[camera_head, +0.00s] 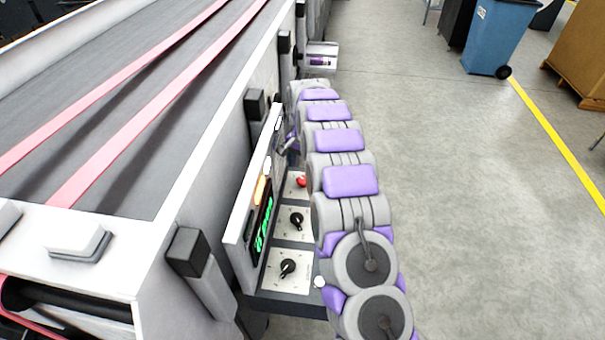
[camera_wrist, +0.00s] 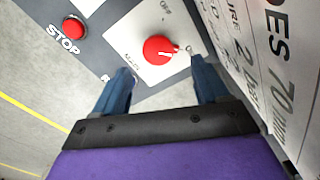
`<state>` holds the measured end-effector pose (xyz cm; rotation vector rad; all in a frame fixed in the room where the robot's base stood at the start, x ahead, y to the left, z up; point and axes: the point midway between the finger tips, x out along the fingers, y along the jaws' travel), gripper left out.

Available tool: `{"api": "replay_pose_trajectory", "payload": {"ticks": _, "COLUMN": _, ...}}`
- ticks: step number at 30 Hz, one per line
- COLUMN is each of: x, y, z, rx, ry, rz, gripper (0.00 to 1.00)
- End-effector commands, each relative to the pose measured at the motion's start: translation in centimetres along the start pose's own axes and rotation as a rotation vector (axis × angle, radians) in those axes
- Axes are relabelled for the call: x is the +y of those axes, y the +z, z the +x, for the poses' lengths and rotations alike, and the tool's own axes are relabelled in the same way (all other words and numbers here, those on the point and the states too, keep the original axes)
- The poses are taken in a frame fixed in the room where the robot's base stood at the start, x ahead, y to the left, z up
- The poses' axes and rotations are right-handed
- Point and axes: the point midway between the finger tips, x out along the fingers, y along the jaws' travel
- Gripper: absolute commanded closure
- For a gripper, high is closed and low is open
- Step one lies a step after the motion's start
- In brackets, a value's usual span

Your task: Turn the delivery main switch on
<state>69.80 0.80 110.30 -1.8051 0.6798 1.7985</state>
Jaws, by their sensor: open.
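A red round rotary switch (camera_wrist: 160,49) sits on a white plate (camera_wrist: 128,35) in the wrist view. Its white pointer mark faces right, towards a label beginning with "O" that is partly cut off. A label like "OFF" stands above the knob, and a small label that looks like "Main" is at the lower left. My gripper (camera_wrist: 162,76) is open, its two blue fingers apart just below the knob, with nothing between them. In the head view my arm hides most of the gripper; a red control (camera_head: 301,181) shows beside the arm, but I cannot tell which one.
A red STOP button (camera_wrist: 74,27) is left of the switch. A white upright panel (camera_wrist: 245,50) with printed text stands close on the right. Two black knobs (camera_head: 289,267) sit nearer on the control shelf. The conveyor machine (camera_head: 180,205) is left; open floor (camera_head: 460,200) lies right.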

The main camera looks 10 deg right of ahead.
Motion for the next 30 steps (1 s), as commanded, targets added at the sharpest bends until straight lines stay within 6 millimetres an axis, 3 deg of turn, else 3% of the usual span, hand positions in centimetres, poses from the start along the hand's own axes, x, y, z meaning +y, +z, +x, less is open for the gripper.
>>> {"api": "replay_pose_trajectory", "payload": {"ticks": 9, "x": -0.1, "y": -0.1, "z": -7.1, "rx": 0.002, "ry": -0.001, "rz": 0.000, "gripper": 0.26}}
{"api": "replay_pose_trajectory", "payload": {"ticks": 15, "x": -0.2, "y": -0.1, "z": -10.2, "rx": 0.000, "ry": 0.001, "rz": 0.001, "gripper": 0.26}}
{"api": "replay_pose_trajectory", "payload": {"ticks": 21, "x": -0.1, "y": 0.0, "z": -11.3, "rx": -0.004, "ry": 0.004, "rz": 0.000, "gripper": 0.26}}
{"api": "replay_pose_trajectory", "payload": {"ticks": 30, "x": -0.1, "y": 0.0, "z": -11.4, "rx": -0.004, "ry": 0.004, "rz": 0.000, "gripper": 0.26}}
